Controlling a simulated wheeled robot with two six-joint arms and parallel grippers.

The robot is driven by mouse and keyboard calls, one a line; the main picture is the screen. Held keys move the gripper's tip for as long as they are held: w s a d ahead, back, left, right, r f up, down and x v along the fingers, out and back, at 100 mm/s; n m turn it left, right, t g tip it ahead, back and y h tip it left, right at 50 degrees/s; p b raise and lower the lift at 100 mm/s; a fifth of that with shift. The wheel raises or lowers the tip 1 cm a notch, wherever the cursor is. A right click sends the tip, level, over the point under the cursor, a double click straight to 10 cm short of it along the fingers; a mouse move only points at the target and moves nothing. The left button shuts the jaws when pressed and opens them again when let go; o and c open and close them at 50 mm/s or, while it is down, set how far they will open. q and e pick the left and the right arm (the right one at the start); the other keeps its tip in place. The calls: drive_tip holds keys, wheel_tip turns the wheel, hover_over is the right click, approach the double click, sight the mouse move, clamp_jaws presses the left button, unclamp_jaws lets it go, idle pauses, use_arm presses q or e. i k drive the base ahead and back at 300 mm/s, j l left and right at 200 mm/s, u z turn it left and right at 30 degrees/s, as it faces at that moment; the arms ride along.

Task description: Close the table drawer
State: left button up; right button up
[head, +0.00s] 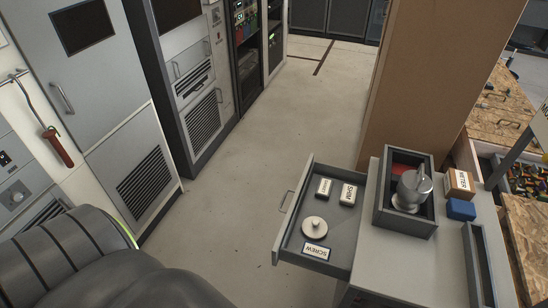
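The table drawer (291,247) is pulled out to the left of the grey table (388,258), at the lower right of the head view. Its handle (287,201) is on the drawer's left front face. Inside the drawer lie two small labelled boxes, a round pale knob-like piece (314,228) and a label reading SCREW (316,251). Neither of my grippers shows in this view.
On the table stand a dark open box (408,229) holding a metal object (412,187), a METER box (459,183) and a blue block (461,209). A tall brown panel (420,80) rises behind. Racks (110,110) line the left. The floor (270,130) between is clear.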

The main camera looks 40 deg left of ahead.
sight(342, 221)
drive_tip(key=k+j, duration=0.15)
drive_tip(key=j, duration=0.25)
drive_tip(key=k+j, duration=0.15)
drive_tip(key=j, duration=0.25)
drive_tip(key=k+j, duration=0.15)
drive_tip(key=j, duration=0.25)
drive_tip(key=k+j, duration=0.15)
drive_tip(key=j, duration=0.25)
drive_tip(key=u, duration=0.05)
